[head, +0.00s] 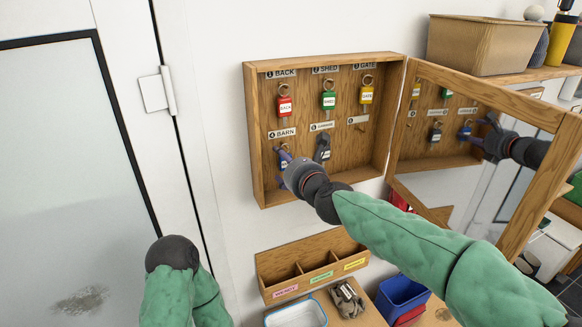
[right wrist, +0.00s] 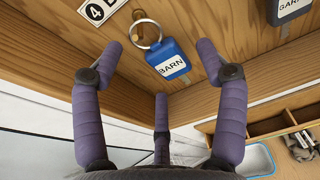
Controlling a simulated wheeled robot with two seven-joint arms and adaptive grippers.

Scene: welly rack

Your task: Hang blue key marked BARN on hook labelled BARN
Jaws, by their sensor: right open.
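The blue key tag marked BARN (right wrist: 173,66) hangs from its metal ring (right wrist: 147,33) in the right wrist view. The ring appears to be around the wooden hook (right wrist: 138,15) beside a partly cut-off number 4 label (right wrist: 95,12). My right gripper (head: 284,157) is open in front of that spot. Its purple fingers stand on both sides of the tag and below it, apart from it. In the head view the gripper partly hides the tag. My left gripper is not visible.
The wooden key cabinet (head: 249,120) holds red, green and yellow keys above and a dark one (head: 322,148) to the right. Its mirrored door (head: 487,82) stands open at right. A compartment box (head: 310,262) and blue bin (head: 402,293) are below.

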